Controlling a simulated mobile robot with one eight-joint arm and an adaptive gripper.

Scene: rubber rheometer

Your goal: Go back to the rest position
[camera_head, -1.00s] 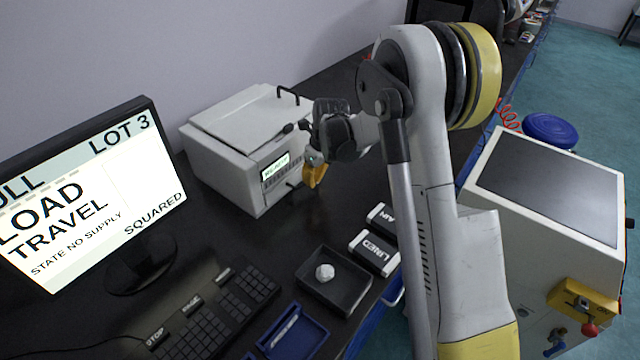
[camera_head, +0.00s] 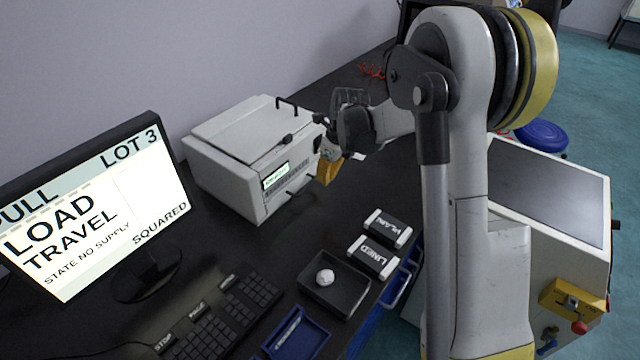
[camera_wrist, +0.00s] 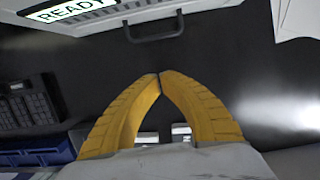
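My gripper (camera_head: 330,172) is in the air just right of the front of the white rheometer (camera_head: 222,182), above the black bench. In the wrist view its two yellow fingers (camera_wrist: 159,78) meet at the tips, with nothing visible between them. The rheometer's lid is down. Its front panel and dark handle (camera_wrist: 153,27) show at the top of the wrist view, apart from the fingertips, and its display reads READY.
A monitor (camera_head: 158,127) and keyboard (camera_head: 213,318) stand left. A black tray (camera_head: 357,305) with a white lump (camera_head: 325,276), a blue tray (camera_head: 318,337) and two labelled boxes (camera_head: 388,229) (camera_head: 373,257) lie in front. A large white machine (camera_head: 575,260) stands right.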

